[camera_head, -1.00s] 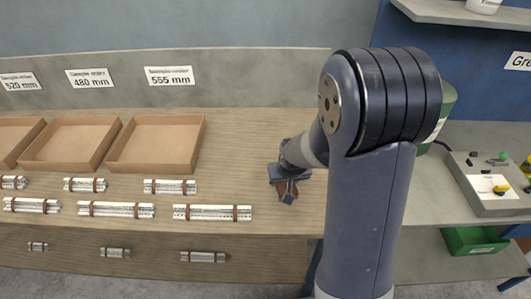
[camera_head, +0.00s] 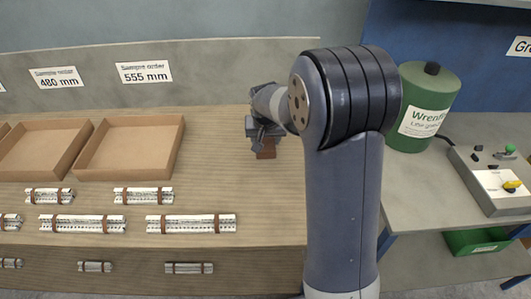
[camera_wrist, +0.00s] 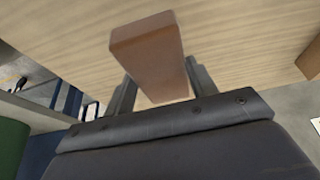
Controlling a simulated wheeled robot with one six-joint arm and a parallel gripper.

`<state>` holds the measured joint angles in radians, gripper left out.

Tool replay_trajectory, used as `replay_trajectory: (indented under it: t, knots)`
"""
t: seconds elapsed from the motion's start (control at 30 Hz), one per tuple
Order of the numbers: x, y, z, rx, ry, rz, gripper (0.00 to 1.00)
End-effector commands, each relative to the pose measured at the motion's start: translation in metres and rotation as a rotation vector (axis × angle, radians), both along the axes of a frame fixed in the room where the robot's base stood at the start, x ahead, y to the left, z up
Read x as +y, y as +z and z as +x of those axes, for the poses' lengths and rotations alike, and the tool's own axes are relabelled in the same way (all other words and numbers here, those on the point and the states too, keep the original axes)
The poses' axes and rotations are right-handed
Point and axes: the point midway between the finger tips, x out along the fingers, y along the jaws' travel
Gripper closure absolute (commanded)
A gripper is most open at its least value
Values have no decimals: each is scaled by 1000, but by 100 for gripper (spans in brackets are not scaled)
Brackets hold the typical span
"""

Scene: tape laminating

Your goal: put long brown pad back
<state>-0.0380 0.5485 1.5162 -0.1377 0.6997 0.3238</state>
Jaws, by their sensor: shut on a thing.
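A long brown pad (camera_wrist: 150,58) is held between the two fingers of my gripper (camera_wrist: 158,85) in the wrist view. In the head view my gripper (camera_head: 264,140) is over the wooden table, to the right of the trays, with the brown pad (camera_head: 266,150) sticking out below it. The gripper is shut on the pad. Whether the pad touches the table cannot be told. Most of the pad's upper part is hidden by the gripper in the head view.
Cardboard trays (camera_head: 128,176) stand at the left, with several banded silver bundles (camera_head: 190,224) in front. A green canister (camera_head: 424,135) and a grey control box (camera_head: 495,206) are on the right bench. The wooden table (camera_head: 215,150) is bare between the trays and my arm.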

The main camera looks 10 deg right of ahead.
Motion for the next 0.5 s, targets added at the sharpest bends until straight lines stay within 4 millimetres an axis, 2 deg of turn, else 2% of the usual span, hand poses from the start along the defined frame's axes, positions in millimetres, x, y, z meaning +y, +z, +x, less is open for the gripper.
replay_trajectory:
  t: [0.23,0.4,0.5]
  knots:
    - [0,-22,0,1,1,0,71]
    - [0,-46,0,1,1,-1,71]
    - [0,-49,0,-1,1,-1,71]
